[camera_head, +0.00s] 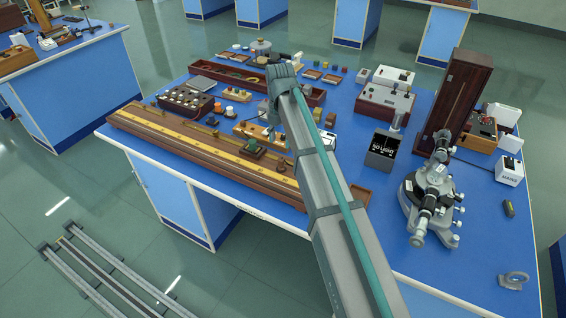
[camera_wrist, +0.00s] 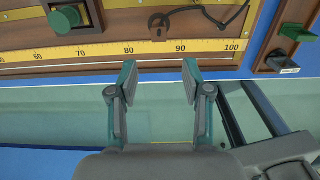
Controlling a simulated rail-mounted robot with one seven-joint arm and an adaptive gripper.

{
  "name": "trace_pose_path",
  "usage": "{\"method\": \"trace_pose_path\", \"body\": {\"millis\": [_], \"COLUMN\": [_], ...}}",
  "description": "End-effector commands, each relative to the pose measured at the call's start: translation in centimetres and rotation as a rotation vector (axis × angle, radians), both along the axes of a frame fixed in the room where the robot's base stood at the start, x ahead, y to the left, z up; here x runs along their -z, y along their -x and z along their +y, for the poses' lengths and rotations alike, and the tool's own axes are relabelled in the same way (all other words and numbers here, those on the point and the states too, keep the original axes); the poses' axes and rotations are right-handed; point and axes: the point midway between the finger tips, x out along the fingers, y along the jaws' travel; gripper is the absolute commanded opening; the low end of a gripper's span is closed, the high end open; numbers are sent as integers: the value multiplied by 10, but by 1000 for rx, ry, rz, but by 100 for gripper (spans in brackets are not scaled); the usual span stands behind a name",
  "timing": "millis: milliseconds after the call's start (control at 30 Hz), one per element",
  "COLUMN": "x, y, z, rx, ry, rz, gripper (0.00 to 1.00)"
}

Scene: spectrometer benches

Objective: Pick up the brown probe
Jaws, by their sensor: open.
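A small brown piece (camera_wrist: 158,33), which looks like the brown probe, is on the long wooden ruler bench (camera_wrist: 30,62) in the wrist view, above the scale between 80 and 90. A dark cable runs beside it to the right. A small brown piece (camera_head: 281,167) on the bench in the head view seems to be the same one. My gripper (camera_wrist: 159,72) is open and empty, its two fingertips spread at the bench's near edge, just short of the brown piece in the picture.
A green knob on a dark block (camera_wrist: 66,19) sits on the bench to the left. A small wooden tray (camera_wrist: 262,60) with green-and-black pieces lies to the right. In the head view, a black display box (camera_head: 382,150) and a spectrometer (camera_head: 430,195) stand right of my arm.

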Motion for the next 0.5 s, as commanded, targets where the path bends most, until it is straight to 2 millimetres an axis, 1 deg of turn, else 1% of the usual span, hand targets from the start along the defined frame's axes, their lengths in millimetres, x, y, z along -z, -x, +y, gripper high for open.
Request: {"method": "trace_pose_path", "body": {"millis": [300,400,500], "x": [40,49,54], "y": [1,0,0], "z": [0,0,0], "rx": [-1,-1,-1], "ry": [0,0,0], "rz": [2,1,0], "gripper": [49,49,49]}}
